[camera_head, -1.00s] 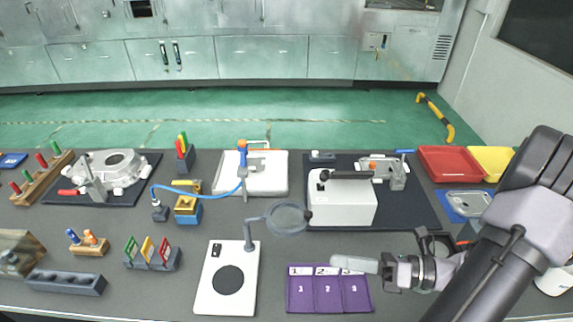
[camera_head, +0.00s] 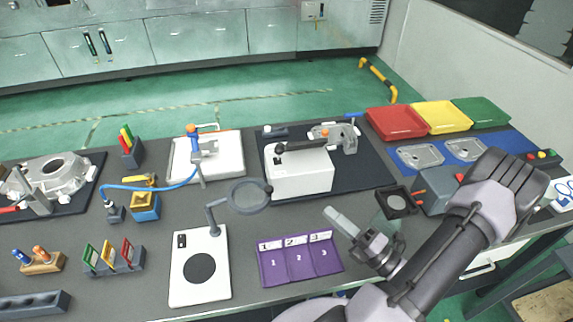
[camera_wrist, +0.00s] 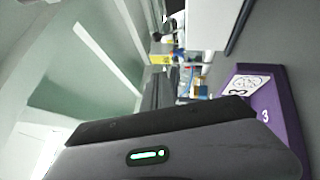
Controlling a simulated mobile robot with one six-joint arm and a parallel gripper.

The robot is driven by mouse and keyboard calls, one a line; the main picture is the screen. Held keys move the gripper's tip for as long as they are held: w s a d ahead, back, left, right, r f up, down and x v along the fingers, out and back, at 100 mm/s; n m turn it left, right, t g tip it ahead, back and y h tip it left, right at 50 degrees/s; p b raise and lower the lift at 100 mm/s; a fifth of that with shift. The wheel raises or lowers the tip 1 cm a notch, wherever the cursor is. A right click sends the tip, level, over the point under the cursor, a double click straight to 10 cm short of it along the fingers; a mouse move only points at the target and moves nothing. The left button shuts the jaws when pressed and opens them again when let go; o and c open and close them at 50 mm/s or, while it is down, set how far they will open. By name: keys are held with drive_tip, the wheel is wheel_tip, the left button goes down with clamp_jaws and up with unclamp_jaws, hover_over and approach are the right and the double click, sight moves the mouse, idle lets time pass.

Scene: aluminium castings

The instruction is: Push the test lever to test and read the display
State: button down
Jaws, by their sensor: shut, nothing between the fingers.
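A white box (camera_head: 302,173) with a black lever-like bar (camera_head: 302,146) along its top stands on a dark mat behind the middle of the bench. I cannot tell for sure whether this bar is the test lever, and no readable display shows. My gripper (camera_head: 338,217) is shut and empty, its pale fingers pointing left and back, above the bench at the right of the purple tray (camera_head: 272,272). It is in front of the white box and apart from it. In the wrist view my gripper's dark body with a green light fills the bottom.
A magnifier (camera_head: 248,197) on a white base (camera_head: 200,275) stands left of the purple tray. A grey box (camera_head: 436,188) and a dark square fixture (camera_head: 396,204) lie close behind my arm. Red (camera_head: 395,122), yellow (camera_head: 442,116) and green (camera_head: 482,111) trays stand at the back right.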

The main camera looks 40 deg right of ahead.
drive_tip(key=d+b+x, duration=0.2)
drive_tip(key=x, duration=1.6)
drive_tip(key=shift+w+d+r+b, duration=0.25)
drive_tip(key=shift+d+r+b, duration=0.05)
drive_tip(key=shift+d+r, duration=0.1)
